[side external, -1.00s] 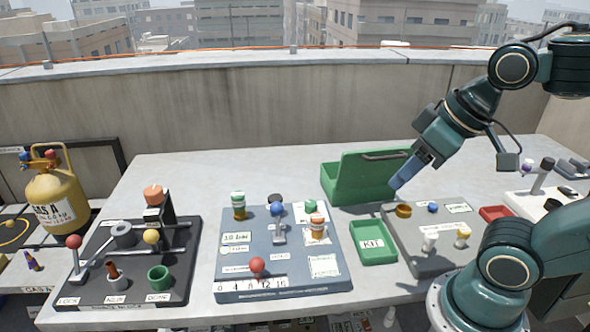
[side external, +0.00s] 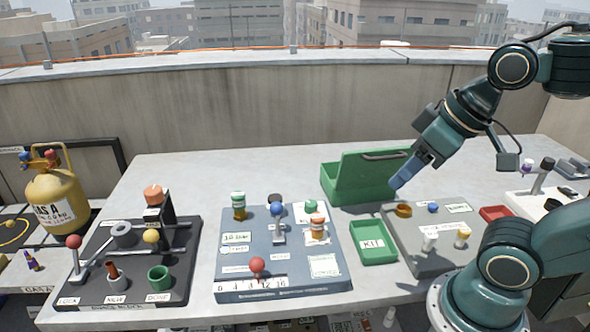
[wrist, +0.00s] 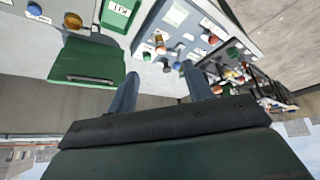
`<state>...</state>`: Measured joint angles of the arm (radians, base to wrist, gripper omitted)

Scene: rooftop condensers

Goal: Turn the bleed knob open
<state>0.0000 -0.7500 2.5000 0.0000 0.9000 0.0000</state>
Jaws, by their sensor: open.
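No label reading "bleed" can be made out, so I cannot tell which knob is the bleed knob. The blue-grey middle panel (side external: 235,290) carries a green-capped knob (side external: 238,198), an orange-capped one (side external: 317,221), a blue ball on a lever (side external: 277,209), a green knob (side external: 310,206) and a red ball (side external: 257,265) above a numbered scale. The dark left board has an orange knob (side external: 153,193) and a yellow knob (side external: 151,236). My gripper (side external: 398,182) is in the air near the green box, apart from every knob. In the wrist view my gripper (wrist: 162,82) is open and empty.
The open green box (side external: 345,185) stands at the back, with a green KIT tray (side external: 373,243) in front. A grey panel (side external: 425,262) with small knobs lies below my gripper. A yellow gas cylinder (side external: 57,205) is at far left. The table's back left is clear.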

